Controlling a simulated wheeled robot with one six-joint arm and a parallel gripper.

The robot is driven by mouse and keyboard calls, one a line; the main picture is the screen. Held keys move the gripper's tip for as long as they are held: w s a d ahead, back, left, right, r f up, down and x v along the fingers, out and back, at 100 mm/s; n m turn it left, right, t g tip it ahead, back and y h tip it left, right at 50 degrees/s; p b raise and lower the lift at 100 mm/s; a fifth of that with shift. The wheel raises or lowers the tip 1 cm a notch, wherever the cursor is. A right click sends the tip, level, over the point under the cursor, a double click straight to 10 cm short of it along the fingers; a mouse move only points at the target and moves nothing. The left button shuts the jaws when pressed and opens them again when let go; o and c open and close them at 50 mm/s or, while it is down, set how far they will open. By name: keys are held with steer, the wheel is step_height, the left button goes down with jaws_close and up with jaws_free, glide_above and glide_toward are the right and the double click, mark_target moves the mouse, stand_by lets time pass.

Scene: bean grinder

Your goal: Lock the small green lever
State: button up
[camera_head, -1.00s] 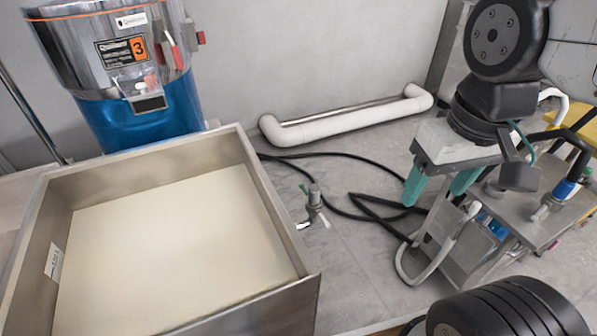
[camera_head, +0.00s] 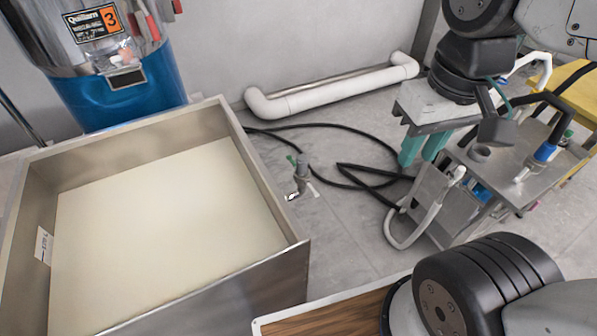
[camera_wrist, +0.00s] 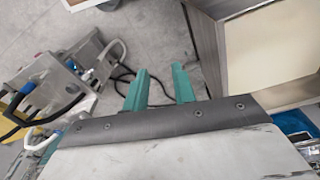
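A small green lever (camera_head: 291,160) shows on a grey upright valve (camera_head: 303,170) on the floor, right of the big steel bin, in the head view. It is tiny, and I cannot tell its exact position. My gripper (camera_head: 422,151) has two teal fingers pointing down, to the right of the valve and apart from it. In the wrist view my gripper (camera_wrist: 160,72) has its fingers spread with an empty gap between them. I cannot make out the lever in the wrist view.
The open steel bin (camera_head: 288,222) fills the left. A blue machine (camera_head: 120,100) stands behind it. A black hose (camera_head: 350,150) lies on the floor near the valve. A white wall pipe (camera_head: 330,92) runs behind. A steel cart (camera_head: 515,180) stands right. A wooden surface (camera_head: 325,318) is in front.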

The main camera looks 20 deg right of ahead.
steer(key=shift+w+f+g, duration=0.7)
steer(key=shift+w+f, duration=0.1)
steer(key=shift+f, duration=0.2)
jaws_close()
steer(key=w+a+f+g, duration=0.1)
steer(key=w+f, duration=0.5)
steer(key=w, duration=0.5)
steer(key=w+a+f+g, duration=0.1)
steer(key=w+f, duration=0.4)
steer(key=w, duration=0.5)
steer(key=w+f+t, duration=0.1)
steer(key=w+f, duration=0.6)
steer(key=f, duration=0.1)
steer(key=w+a+f+n, duration=0.1)
steer(key=w+f, duration=0.7)
steer(key=f, duration=0.1)
steer(key=w+a+f+t, duration=0.1)
steer(key=w+f, duration=0.6)
steer(key=f, duration=0.1)
steer(key=shift+w+a+f+n+t+y, duration=0.1)
steer(key=shift+w+f+n+t+y, duration=0.2)
steer(key=w+t, duration=0.1)
steer(key=w, duration=0.3)
steer(key=t, duration=0.2)
glide_toward(290, 156)
steer(key=shift+n, duration=0.3)
steer(key=x, duration=0.5)
steer(key=shift+w+a, duration=0.15)
steer(key=shift+w, duration=0.05)
steer(key=shift+f, duration=0.75)
